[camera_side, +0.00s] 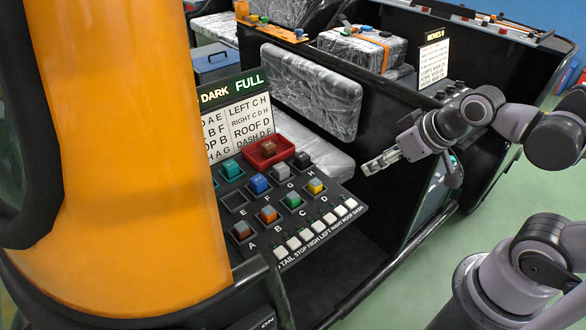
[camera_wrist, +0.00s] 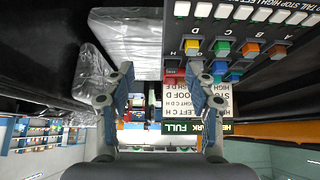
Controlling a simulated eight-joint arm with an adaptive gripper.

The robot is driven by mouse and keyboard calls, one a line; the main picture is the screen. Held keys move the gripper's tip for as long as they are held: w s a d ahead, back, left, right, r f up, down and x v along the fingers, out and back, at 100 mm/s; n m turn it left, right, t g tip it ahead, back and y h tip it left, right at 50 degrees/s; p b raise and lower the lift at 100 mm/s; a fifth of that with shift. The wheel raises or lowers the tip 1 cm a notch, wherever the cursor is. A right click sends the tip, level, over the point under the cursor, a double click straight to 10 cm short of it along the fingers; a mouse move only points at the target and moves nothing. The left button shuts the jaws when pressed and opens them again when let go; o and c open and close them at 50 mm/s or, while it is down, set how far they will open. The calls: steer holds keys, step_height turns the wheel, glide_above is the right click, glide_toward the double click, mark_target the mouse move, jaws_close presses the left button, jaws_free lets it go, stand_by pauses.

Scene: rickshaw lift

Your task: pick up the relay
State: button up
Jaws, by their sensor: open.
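Several coloured block relays sit in a black socket panel (camera_side: 330,222). Behind are a blue relay (camera_side: 259,184), a grey one (camera_side: 281,172), a dark one (camera_side: 301,159) and a teal one (camera_side: 231,169). A brown relay (camera_side: 268,147) sits in a red tray (camera_side: 253,159). Which relay is meant cannot be told. My gripper (camera_side: 374,165) is open and empty, right of the panel; its spread fingers show in the wrist view (camera_wrist: 161,80).
A lettered board (camera_side: 238,122) stands behind the panel. White switches (camera_side: 307,235) line its front edge. A grey seat (camera_side: 312,90) and a black partition (camera_side: 390,115) stand behind. An orange pillar (camera_side: 130,150) fills the left. Space between gripper and panel looks clear.

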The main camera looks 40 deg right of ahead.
steer(key=w+a+r+n+g, duration=0.25)
steer(key=w+r+n, duration=0.25)
steer(key=w+r, duration=0.3)
steer(key=n+g, duration=0.5)
steer(key=n, duration=0.8)
glide_above(232, 163)
step_height(232, 163, down, 8)
steer(key=shift+f, duration=4.8)
jaws_close()
